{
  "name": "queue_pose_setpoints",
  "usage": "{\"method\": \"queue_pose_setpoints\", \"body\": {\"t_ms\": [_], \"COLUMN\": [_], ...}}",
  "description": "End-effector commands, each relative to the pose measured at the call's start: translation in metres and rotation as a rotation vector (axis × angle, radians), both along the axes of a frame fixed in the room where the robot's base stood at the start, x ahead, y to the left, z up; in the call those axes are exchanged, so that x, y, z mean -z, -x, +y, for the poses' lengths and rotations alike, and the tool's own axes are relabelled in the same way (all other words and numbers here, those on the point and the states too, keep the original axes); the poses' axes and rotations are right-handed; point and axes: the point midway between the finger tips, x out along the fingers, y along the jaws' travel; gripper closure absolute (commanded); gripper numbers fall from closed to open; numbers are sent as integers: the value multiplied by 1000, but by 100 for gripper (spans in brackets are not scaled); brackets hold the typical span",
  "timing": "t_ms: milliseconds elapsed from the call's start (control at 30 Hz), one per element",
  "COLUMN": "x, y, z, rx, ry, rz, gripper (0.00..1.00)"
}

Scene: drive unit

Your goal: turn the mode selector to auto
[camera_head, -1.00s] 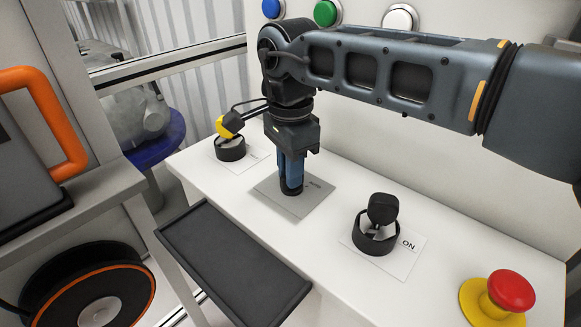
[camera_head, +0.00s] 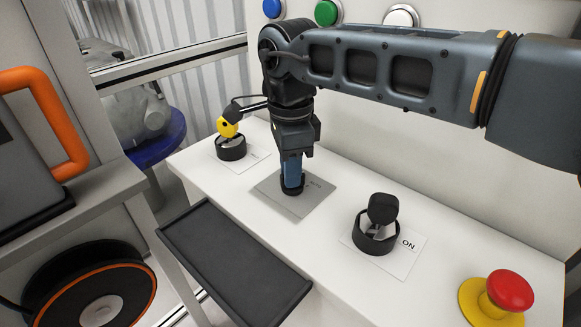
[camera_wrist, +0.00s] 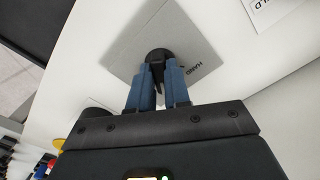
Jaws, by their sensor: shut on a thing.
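The mode selector (camera_head: 291,193) is a small black knob on a square grey plate (camera_head: 275,205) in the middle of the white panel. Lettering that looks like AUTO shows on the plate, right of the knob, in the head view. In the wrist view the knob (camera_wrist: 157,57) shows at the fingertips, with lettering that looks like HAND beside it. My gripper (camera_head: 292,182) points down, with its blue fingers shut on the knob; it also shows in the wrist view (camera_wrist: 157,88). The fingers hide much of the knob, and I cannot tell its exact setting.
A black selector (camera_head: 376,232) marked ON stands to the right, and another black rotary switch (camera_head: 231,148) to the left. A red emergency button (camera_head: 509,290) is at front right. A dark tray (camera_head: 233,265) lies along the panel's front edge.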

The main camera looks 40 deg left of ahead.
Motion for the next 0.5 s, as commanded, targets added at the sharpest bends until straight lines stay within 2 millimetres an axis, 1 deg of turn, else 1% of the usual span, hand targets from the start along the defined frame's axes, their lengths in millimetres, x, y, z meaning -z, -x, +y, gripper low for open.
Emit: {"method": "queue_pose_setpoints", "body": {"t_ms": [67,100,333,500], "x": [-1,-1,0,0], "y": [-2,-2,-1,0], "z": [0,0,0,0], "rx": [1,1,0,-1], "ry": [0,0,0,0], "rz": [-4,-4,-1,-1], "gripper": [100,80,58,57]}}
